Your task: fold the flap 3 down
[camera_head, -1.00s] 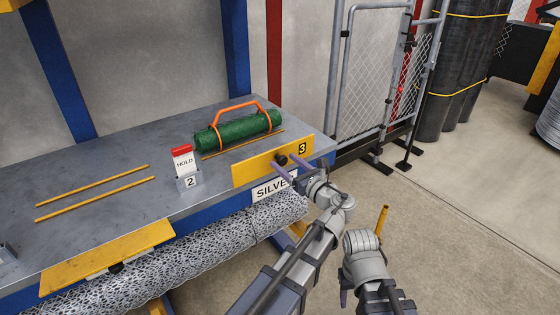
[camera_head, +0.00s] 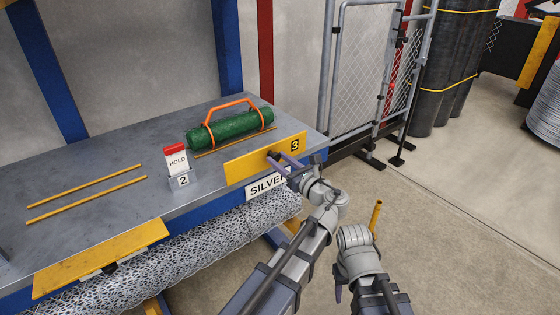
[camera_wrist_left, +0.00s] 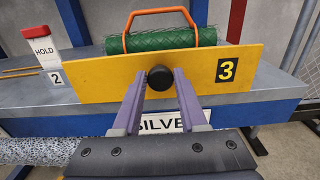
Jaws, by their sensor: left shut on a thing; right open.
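Flap 3 (camera_head: 250,164) is a yellow panel with a black "3", standing raised along the front edge of the bench in the head view. It also fills the middle of the left wrist view (camera_wrist_left: 110,82). A round black knob (camera_wrist_left: 160,78) sticks out of its face. My left gripper (camera_head: 279,160) is shut on this knob, one purple finger on each side, also seen in the left wrist view (camera_wrist_left: 160,88). My right gripper (camera_head: 338,284) is low in the head view, away from the bench, open, its fingers mostly hidden.
A green mesh roll (camera_head: 230,127) with an orange handle lies behind the flap. A red-and-white HOLD sign (camera_head: 176,159) stands at marker 2. Another yellow flap (camera_head: 100,258) hangs at the front left. A silver mesh roll (camera_head: 200,247) lies below the bench edge.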

